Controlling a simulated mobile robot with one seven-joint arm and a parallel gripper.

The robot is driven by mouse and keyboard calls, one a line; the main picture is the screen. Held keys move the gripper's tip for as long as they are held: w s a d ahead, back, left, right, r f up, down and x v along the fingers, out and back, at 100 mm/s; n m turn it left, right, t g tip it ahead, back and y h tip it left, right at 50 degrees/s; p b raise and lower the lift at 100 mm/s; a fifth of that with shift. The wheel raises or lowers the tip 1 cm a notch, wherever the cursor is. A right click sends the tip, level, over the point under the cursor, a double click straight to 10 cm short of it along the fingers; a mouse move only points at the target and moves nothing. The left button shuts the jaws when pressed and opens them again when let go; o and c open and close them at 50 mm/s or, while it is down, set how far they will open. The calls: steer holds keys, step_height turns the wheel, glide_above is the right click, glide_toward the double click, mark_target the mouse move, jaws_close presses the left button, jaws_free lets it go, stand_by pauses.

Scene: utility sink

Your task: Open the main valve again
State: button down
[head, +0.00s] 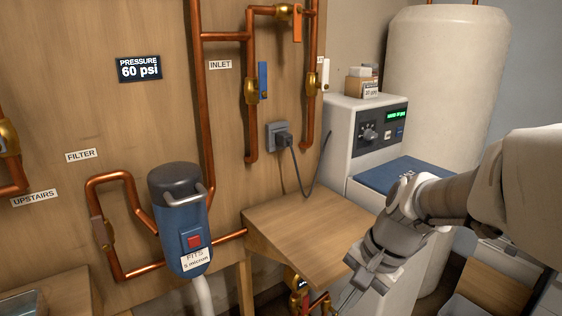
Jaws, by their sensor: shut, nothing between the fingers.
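No label reading "main" is visible. A valve with a blue lever (263,78) is beside the INLET label (220,65); the lever hangs upright along its copper pipe. An orange-handled valve (296,22) is at the top, and a white-handled valve (325,75) is to its lower right. A low brass valve (299,284) sits under the wooden shelf, partly hidden. I cannot tell which is the main valve. My gripper (346,298) points down at the lower right, in front of the shelf's right edge, shut and empty, apart from every valve handle.
The wooden shelf (308,232) is bare. A blue filter housing (182,222) stands left of it. The pressure sign (138,69) reads 60 psi. A white softener cabinet (372,128) and a large tank (446,80) stand behind my arm. A plug and cord (298,160) hang above the shelf.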

steer(key=s+d+r+n+t+h, duration=0.3)
steer(key=s+r+n+t, duration=0.2)
steer(key=s+r+n, duration=0.35)
step_height(320, 180, up, 21)
steer(key=p, duration=2.1)
steer(key=shift+s+a+p, duration=0.25)
steer(key=shift+s+p, duration=0.15)
steer(key=shift+s, duration=0.05)
steer(key=shift+n, duration=0.25)
